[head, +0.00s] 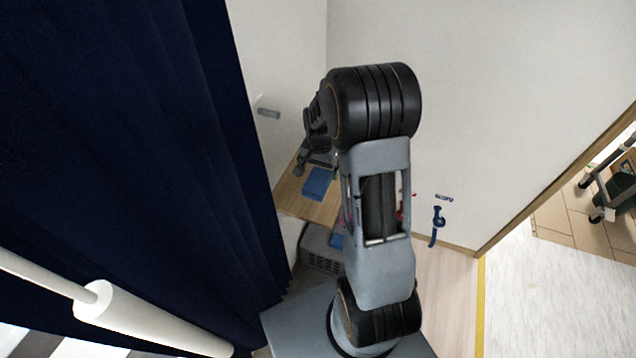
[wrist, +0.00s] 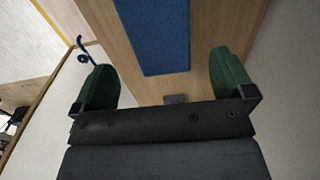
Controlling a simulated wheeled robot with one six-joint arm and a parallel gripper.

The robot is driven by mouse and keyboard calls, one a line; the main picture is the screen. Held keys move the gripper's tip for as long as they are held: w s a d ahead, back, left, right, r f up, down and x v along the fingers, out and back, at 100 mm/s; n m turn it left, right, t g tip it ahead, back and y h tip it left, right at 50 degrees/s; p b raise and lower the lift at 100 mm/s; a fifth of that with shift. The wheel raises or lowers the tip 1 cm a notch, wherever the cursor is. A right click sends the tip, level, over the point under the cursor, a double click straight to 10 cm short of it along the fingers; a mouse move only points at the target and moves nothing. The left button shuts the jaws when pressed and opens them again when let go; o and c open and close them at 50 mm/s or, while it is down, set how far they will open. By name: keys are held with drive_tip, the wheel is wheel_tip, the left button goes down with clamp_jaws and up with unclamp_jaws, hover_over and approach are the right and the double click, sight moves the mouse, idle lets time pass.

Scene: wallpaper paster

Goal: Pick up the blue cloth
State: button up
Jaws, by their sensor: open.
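The blue cloth (head: 318,184) lies flat on a small wooden table (head: 292,196) in the head view, just below my gripper (head: 304,166). In the wrist view the blue cloth (wrist: 153,40) is a flat blue strip on the wooden top (wrist: 202,62). It enters from the upper edge and ends ahead of my gripper (wrist: 168,82). My gripper's two green fingers are spread wide with nothing between them. The cloth's far end is cut off by the picture edge.
A dark blue curtain (head: 120,130) hangs close on the left. A white roller (head: 140,318) is at the lower left. A blue strap-like item (head: 437,226) is against the back wall (head: 480,100). A doorway opens at the right.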

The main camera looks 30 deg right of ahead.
sight(318, 177)
drive_tip(key=shift+w+f+p, duration=0.1)
drive_tip(key=shift+f+p, duration=0.25)
drive_tip(key=shift+f, duration=2.15)
drive_tip(key=shift+a, duration=0.1)
drive_tip(key=shift+c, duration=0.5)
drive_tip(key=c, duration=0.9)
drive_tip(key=shift+o, duration=0.2)
